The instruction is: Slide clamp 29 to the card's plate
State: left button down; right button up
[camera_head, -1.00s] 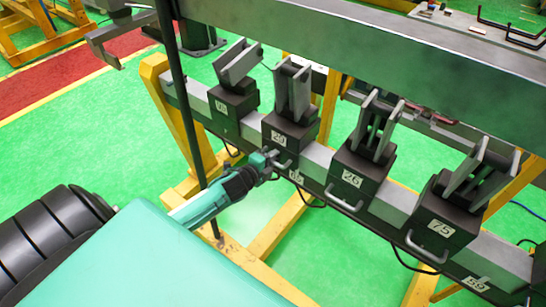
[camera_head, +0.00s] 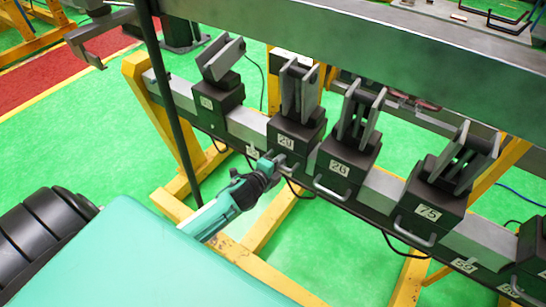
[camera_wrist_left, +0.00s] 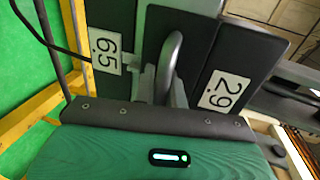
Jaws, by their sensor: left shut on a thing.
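Clamp 29 (camera_head: 297,130) is a dark block with upright grey jaws on the grey rail (camera_head: 248,123). Its number also shows in the left wrist view (camera_wrist_left: 223,92). My left gripper (camera_head: 272,165) is shut on the clamp's grey front handle (camera_head: 287,163), and the handle's loop (camera_wrist_left: 168,65) shows between clamp and palm in the wrist view. A white plate marked 65 (camera_wrist_left: 106,51) lies beside the handle there. In the head view a small white plate (camera_head: 251,150), unreadable, shows on the rail front left of the gripper. My right gripper is out of view.
Clamp 26 (camera_head: 340,170) stands close on the right of clamp 29, and clamp 75 (camera_head: 428,215) beyond it. Another clamp (camera_head: 217,102) stands left, with bare rail between. Black cables hang below the rail.

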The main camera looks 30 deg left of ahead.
pick_arm(q)
jog(key=shift+a, duration=0.35)
jog(key=c, duration=1.7)
grip_release()
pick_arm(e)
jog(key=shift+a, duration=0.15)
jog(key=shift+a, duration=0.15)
